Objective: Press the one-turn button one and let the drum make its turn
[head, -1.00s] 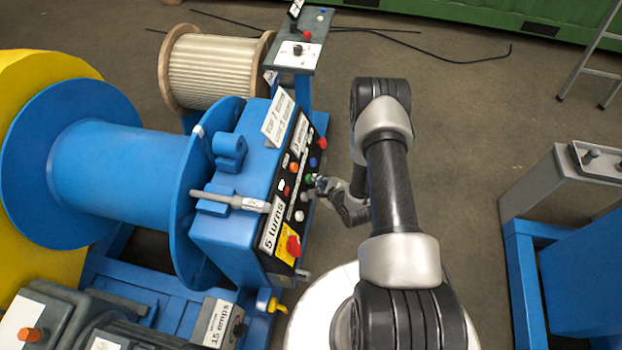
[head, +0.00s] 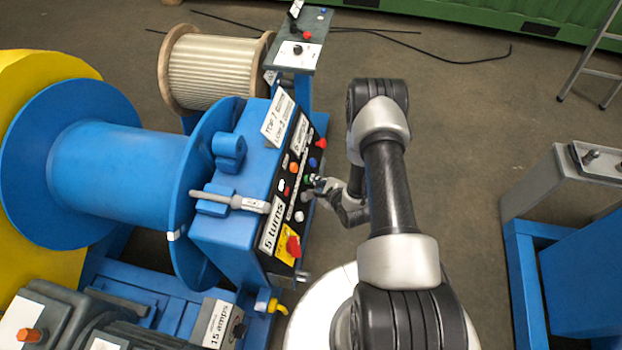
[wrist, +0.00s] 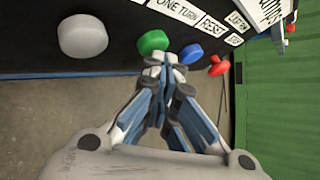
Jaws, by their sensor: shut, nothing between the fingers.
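The blue drum (head: 120,160) stands at the left, and a pale mark (head: 173,236) shows low on its near flange. The black control panel (head: 290,200) is on the blue housing beside it. The green button (wrist: 153,42) sits under the "ONE TURN" label (wrist: 178,10); it also shows in the head view (head: 308,180). My gripper (wrist: 160,68) is shut and empty, its tips at the near side of the green button, between it and the blue button (wrist: 191,53). I cannot tell whether the tips touch the green button.
A large grey button (wrist: 82,35) is left of the green one, and a red one (wrist: 219,66) is at the right. A red knob (head: 293,246) is low on the panel. A wooden reel (head: 215,70) stands behind.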

